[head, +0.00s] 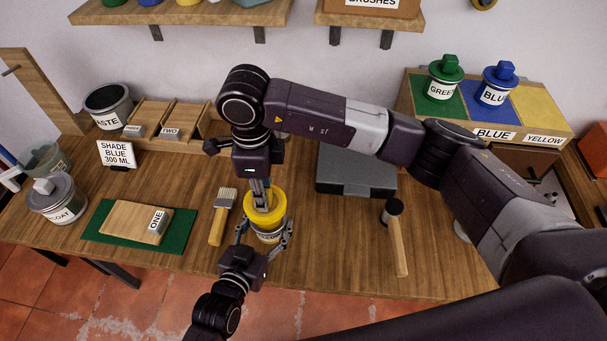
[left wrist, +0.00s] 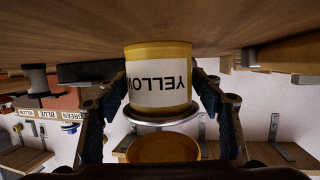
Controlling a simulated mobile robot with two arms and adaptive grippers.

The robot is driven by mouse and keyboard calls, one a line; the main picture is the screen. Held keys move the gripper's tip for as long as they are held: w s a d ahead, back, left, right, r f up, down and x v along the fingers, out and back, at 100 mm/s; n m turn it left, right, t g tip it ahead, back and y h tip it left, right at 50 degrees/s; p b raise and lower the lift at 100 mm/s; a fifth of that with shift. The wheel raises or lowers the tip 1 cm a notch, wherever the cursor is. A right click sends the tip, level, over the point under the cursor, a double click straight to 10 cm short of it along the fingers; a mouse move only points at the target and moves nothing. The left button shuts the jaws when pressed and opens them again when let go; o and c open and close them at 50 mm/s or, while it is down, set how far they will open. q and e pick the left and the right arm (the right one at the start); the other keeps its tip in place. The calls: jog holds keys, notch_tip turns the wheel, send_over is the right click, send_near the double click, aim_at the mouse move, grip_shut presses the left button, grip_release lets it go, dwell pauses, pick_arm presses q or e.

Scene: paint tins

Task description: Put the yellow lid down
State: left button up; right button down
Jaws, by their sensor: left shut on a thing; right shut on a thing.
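The yellow tin (head: 268,237) stands upright on the workbench, with its label facing my left gripper. The tin also shows upside down in the left wrist view (left wrist: 160,75), with a silver rim. My left gripper (head: 264,240) is shut around the tin's sides. The yellow lid (head: 277,207) is in my right gripper (head: 262,194), which points down and is shut on its top. In the left wrist view the lid (left wrist: 163,149) shows just apart from the rim, above the tin. The right fingers hide part of the lid in the head view.
A brush (head: 222,215) lies left of the tin, a hammer (head: 397,240) to the right. A grey case (head: 355,176) lies behind. A green mat (head: 95,222) bears a wooden block. Green (head: 441,82) and blue (head: 495,88) tins stand on the rack; its yellow pad (head: 540,108) is bare.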

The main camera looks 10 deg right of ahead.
pick_arm(q)
jog(key=shift+s+f, duration=0.25)
jog(key=shift+f, duration=0.15)
pick_arm(e)
jog(key=s+d+f, duration=0.1)
jog(key=s+d, duration=0.2)
jog(key=d, duration=0.4)
jog(key=s+d+f, duration=0.2)
jog(key=s+d, duration=0.1)
jog(key=d, duration=0.3)
jog(key=shift+m, duration=0.4)
jog(key=f, duration=0.3)
jog(key=s+d+f, duration=0.1)
jog(key=f, duration=0.1)
jog(key=shift+f, duration=0.25)
jog(key=shift+w+a+f, duration=0.1)
jog(key=shift+f, duration=2.15)
jog(key=c, duration=1.6)
grip_release()
notch_tip(320, 180, up, 12)
jog(key=shift+r, duration=0.2)
